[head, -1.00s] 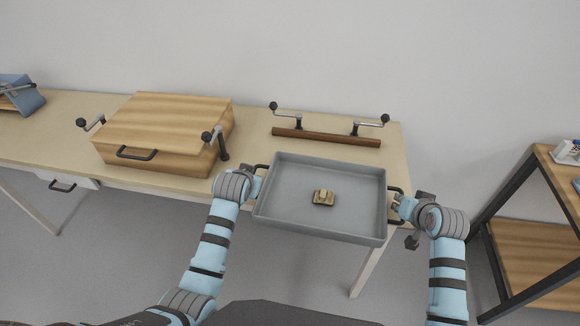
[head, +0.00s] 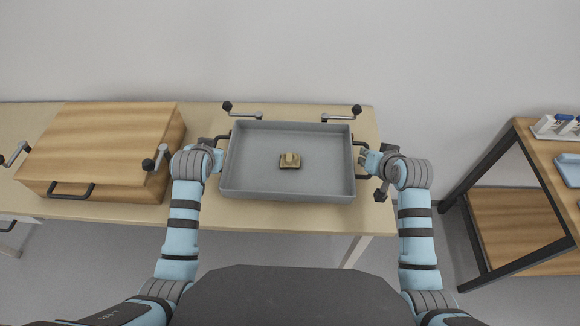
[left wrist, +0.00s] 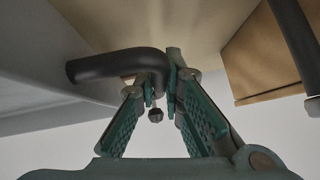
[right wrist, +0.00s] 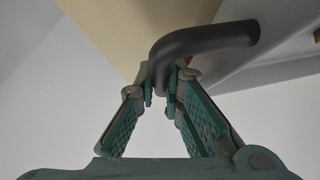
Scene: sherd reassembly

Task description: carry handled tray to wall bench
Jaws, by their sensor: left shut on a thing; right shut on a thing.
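The grey handled tray (head: 255,186) shows in the head view, level over the right end of the wall bench (head: 220,212). A small tan sherd piece (head: 290,161) lies in the middle of the tray. My left gripper (head: 217,150) is shut on the tray's left black handle, which fills the jaws in the left wrist view (left wrist: 120,64). My right gripper (head: 365,160) is shut on the right black handle, seen in the right wrist view (right wrist: 205,40). I cannot tell whether the tray's underside touches the bench.
A wooden box (head: 105,140) with black handles stands on the bench to the left. Two knobbed crank arms (head: 340,116) show just behind the tray; their wooden bar is hidden. A shelf unit (head: 535,150) with small items stands at right. Wall lies behind.

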